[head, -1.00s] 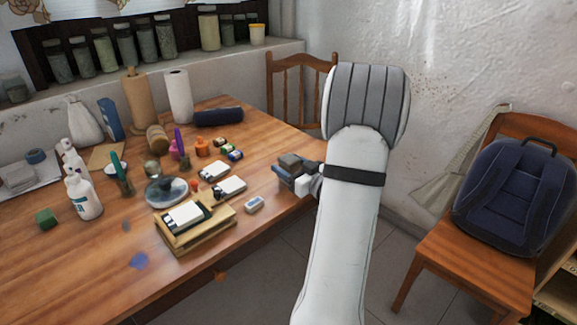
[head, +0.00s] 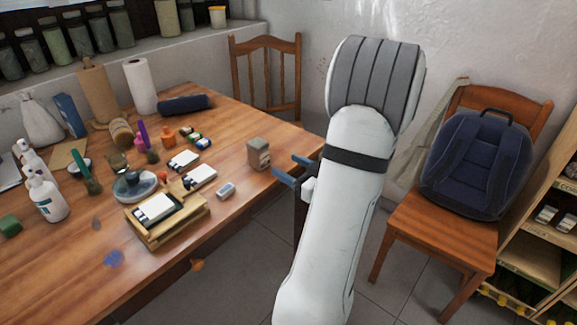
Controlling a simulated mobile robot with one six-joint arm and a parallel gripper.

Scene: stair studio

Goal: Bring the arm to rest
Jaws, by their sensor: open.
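My gripper (head: 294,170) shows at the right edge of the wooden table, with its blue fingers apart and nothing between them. My white and grey arm (head: 345,190) rises in the middle of the view and hides part of the gripper and the floor behind. A small grey-brown box-like object (head: 258,154) stands upright on the table just left of the fingertips, with a visible gap between them in the picture.
The wooden table (head: 60,275) holds a wooden box (head: 160,237), a white bottle (head: 47,197), a eraser-like block (head: 226,190) and other items. A chair (head: 440,235) with a blue backpack (head: 477,165) stands right, beside a shelf (head: 535,250). Another chair (head: 268,75) stands behind the table.

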